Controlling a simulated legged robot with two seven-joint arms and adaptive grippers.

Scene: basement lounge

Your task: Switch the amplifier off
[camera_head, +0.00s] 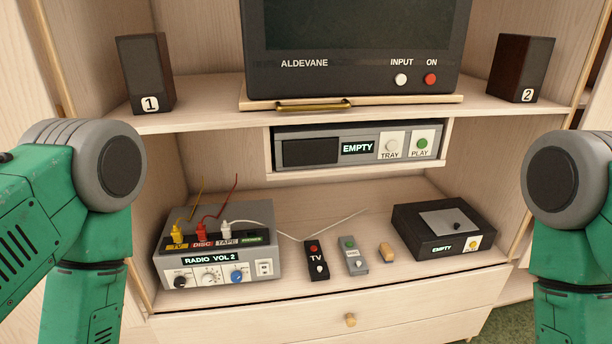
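The amplifier (219,250) is a grey box at the left of the lower shelf. Its display reads "RADIO VOL 2" and is lit. Its front has a black knob (180,282), a white dial (209,277), a blue knob (236,275) and a white switch (264,268) at the right end. Yellow, red and white plugs stand in its top, labelled TV, DISC and TAPE. My two green arms come in at the left and right edges. Both grippers are out of view, and nothing of mine touches the amplifier.
A TV (352,55) stands above a disc player (357,147) reading EMPTY. Speakers 1 (146,72) and 2 (520,68) flank the TV. A TV remote (316,260), a grey remote (352,256), a small tan block (387,255) and a black deck (443,229) share the lower shelf.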

